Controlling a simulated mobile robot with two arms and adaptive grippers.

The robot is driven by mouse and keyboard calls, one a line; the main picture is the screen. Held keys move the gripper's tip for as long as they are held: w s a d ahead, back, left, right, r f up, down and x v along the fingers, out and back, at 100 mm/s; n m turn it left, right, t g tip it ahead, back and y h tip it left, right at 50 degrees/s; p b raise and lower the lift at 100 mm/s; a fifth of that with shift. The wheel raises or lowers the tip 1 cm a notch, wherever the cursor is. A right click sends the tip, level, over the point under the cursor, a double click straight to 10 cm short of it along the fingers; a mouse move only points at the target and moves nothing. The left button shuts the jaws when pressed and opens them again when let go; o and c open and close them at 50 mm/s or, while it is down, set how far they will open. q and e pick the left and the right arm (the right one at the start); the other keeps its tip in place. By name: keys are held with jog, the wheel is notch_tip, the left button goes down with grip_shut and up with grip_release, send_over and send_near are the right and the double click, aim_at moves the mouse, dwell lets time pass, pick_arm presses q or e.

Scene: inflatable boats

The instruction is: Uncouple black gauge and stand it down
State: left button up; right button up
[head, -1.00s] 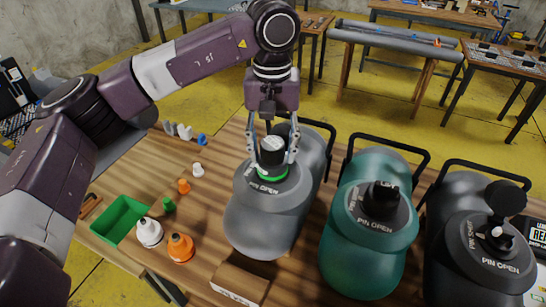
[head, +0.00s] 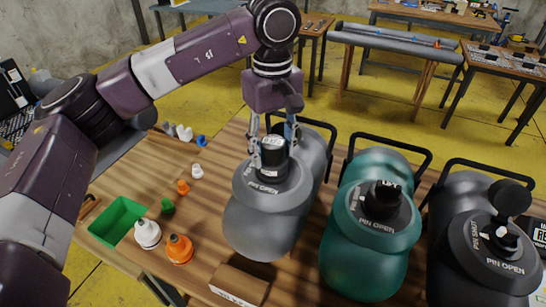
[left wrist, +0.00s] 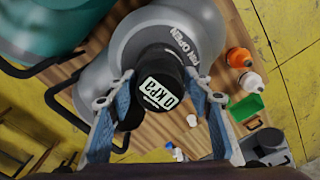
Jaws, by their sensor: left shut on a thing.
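The black gauge (head: 273,160) is a short dark cylinder standing upright at the valve of the grey boat (head: 258,228). In the left wrist view the gauge (left wrist: 160,93) shows a pale face reading 0 kPa. My left gripper (head: 273,146) is shut on the gauge from above, with a finger on each side, as the left wrist view also shows. The grey valve plate (head: 262,190) reads PIN OPEN. No green band shows at the gauge's foot. I cannot tell whether its lower end still touches the valve. My right gripper is not in view.
A teal boat (head: 362,258) and a dark grey boat (head: 470,270) stand to the right. A green tray (head: 118,221), a white nozzle (head: 148,233), an orange nozzle (head: 179,249) and smaller adapters lie left. A cardboard box (head: 240,285) sits in front. Bare wood shows between them.

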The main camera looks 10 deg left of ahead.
pick_arm(q)
jog(key=shift+s+f+n, duration=0.1)
jog(key=shift+f+n, duration=0.05)
jog(key=shift+n, duration=0.65)
jog(key=shift+r, duration=0.45)
jog(key=shift+r+p, duration=0.45)
jog(key=shift+r+p, duration=1.45)
jog(key=shift+r, duration=0.75)
jog(key=shift+f, duration=0.15)
